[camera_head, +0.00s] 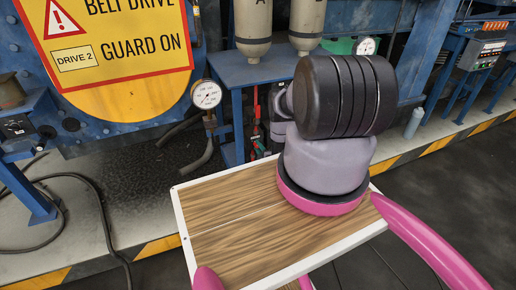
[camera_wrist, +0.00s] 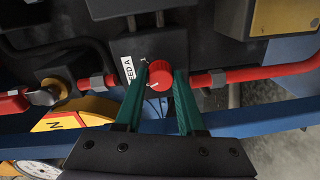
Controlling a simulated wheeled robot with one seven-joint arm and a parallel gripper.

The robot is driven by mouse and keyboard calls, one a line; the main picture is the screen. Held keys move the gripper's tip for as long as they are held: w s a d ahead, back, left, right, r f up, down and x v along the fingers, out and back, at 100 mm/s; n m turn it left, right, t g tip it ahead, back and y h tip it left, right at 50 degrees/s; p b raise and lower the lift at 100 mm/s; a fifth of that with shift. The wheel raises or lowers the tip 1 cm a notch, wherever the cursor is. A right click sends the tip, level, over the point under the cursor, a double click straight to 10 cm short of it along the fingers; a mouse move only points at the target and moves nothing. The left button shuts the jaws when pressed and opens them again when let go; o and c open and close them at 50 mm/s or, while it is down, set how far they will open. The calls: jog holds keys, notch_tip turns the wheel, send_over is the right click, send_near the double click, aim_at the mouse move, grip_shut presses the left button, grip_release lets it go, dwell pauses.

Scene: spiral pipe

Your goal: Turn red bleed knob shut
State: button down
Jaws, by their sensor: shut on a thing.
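The red knob (camera_wrist: 160,78) shows in the wrist view, set on a dark block between runs of red pipe. It has a ribbed rim and a small pale mark on its face. My gripper (camera_wrist: 164,70) has its two green fingers on either side of the knob, shut on it. A white label (camera_wrist: 127,74) ending in "EED A" is beside the left finger and partly covered. In the head view my arm hides the gripper and the knob.
Red pipe (camera_wrist: 262,72) runs to the right of the knob. A yellow-and-black fitting (camera_wrist: 44,95) is to the left. A blue rail (camera_wrist: 275,122) crosses below. In the head view, a pressure gauge (camera_head: 206,94) and blue bench (camera_head: 232,72) stand beyond my arm.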

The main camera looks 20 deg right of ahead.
jog(key=n, duration=0.4)
jog(key=shift+f, duration=0.1)
jog(key=shift+s+n, duration=0.1)
jog(key=shift+n, duration=0.3)
jog(key=c, duration=0.5)
grip_release()
jog(key=s, duration=1)
jog(key=shift+s+a+r, duration=0.25)
jog(key=shift+s, duration=0.1)
jog(key=shift+s, duration=0.1)
